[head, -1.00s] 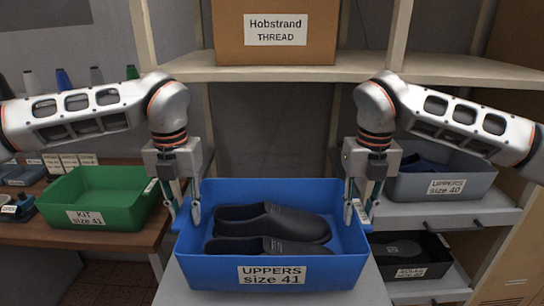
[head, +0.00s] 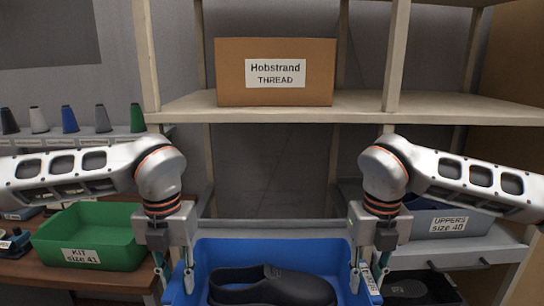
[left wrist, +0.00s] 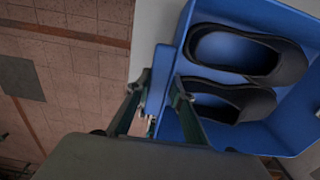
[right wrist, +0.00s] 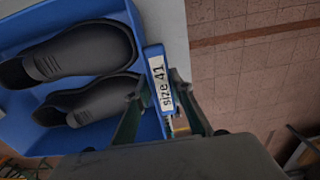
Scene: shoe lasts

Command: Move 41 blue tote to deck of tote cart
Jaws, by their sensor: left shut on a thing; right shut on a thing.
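The blue tote (head: 272,247) is at the bottom middle of the head view, cut off by the lower edge. Black shoe uppers (head: 270,287) lie in it. My left gripper (head: 174,286) is shut on its left wall, and my right gripper (head: 368,286) is shut on its right wall. The left wrist view shows the left wall (left wrist: 160,78) between the fingers. The right wrist view shows the right wall with a "size 41" label (right wrist: 162,82) between the fingers. The tote's front label is out of view. A light grey surface shows beyond the tote's edge; whether the tote touches it I cannot tell. No cart is clearly identifiable.
A green kit tote (head: 95,240) stands on the wooden bench at left. A grey "UPPERS size 40" tote (head: 440,222) sits on the rack shelf at right. A cardboard thread box (head: 275,85) stands on the upper shelf. A dark tote (head: 415,290) sits lower right.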

